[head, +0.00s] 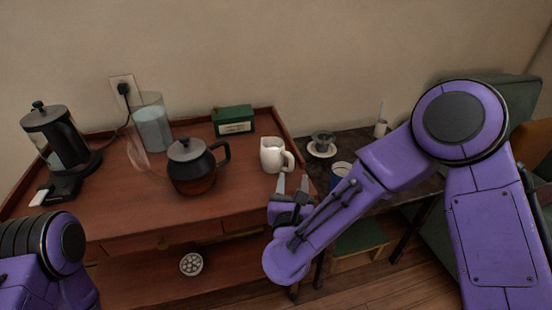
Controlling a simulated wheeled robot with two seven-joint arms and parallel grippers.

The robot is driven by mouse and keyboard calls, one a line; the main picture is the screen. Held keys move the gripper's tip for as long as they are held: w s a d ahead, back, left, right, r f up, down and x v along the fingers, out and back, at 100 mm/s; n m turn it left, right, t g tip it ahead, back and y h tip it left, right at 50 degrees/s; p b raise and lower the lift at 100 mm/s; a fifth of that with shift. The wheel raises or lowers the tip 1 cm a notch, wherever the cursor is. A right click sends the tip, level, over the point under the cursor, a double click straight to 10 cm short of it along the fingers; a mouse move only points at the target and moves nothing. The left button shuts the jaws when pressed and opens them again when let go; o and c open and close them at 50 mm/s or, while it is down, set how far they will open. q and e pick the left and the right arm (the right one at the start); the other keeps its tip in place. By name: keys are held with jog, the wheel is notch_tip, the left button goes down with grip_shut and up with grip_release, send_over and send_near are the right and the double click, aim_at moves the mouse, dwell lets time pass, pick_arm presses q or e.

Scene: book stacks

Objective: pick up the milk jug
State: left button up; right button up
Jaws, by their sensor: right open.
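The milk jug (272,156) is white with a handle on its right side. It stands upright near the right end of the wooden cabinet top in the head view. My right gripper (292,184) is just in front of the jug and slightly to its right, below the handle in the picture. Its two grey fingers point toward the jug, and they are open with nothing between them. I cannot tell whether a finger touches the handle. My left arm shows at the lower left, but its gripper is out of view.
A dark teapot (190,172) stands left of the jug, with a glass pitcher (152,128) behind it. A green box (233,120) is at the back. An electric kettle (58,140) stands far left. A cup on a saucer (322,146) sits on the dark side table (350,143).

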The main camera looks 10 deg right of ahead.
aim_at(291, 165)
jog(key=x, duration=0.5)
jog(key=shift+w+a+f, duration=0.2)
jog(key=shift+w+a, duration=0.05)
jog(key=shift+w, duration=0.15)
grip_shut()
jog(key=shift+r, duration=0.15)
